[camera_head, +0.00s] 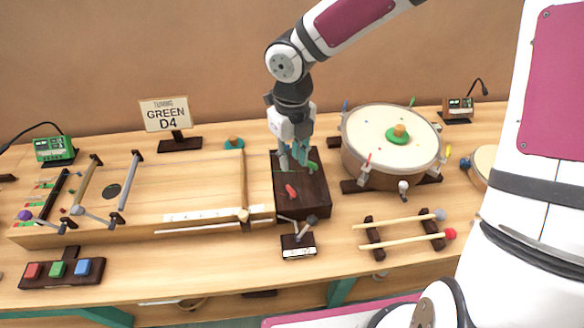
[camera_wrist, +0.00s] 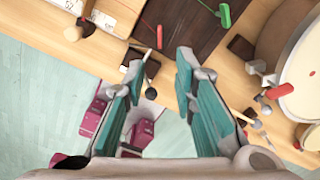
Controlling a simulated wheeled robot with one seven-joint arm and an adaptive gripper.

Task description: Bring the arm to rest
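My gripper (camera_head: 296,158) hangs over the dark wooden block (camera_head: 310,202) at the middle of the bench. In the wrist view my gripper (camera_wrist: 158,72) has its two teal-lined fingers spread apart, with nothing between them. A red peg (camera_head: 291,191) and a green peg (camera_head: 313,167) are on the dark block. They also show in the wrist view, the red one (camera_wrist: 159,37) beyond the fingers and the green one (camera_wrist: 225,15) at the top. My arm reaches down from the upper right.
A stringed wooden box (camera_head: 185,184) lies left of the gripper, and a drum (camera_head: 364,146) stands close on the right. Mallets on a rack (camera_head: 374,242), a small stand (camera_head: 298,248) and a colored-button board (camera_head: 62,270) line the front. A sign (camera_head: 166,115) stands behind.

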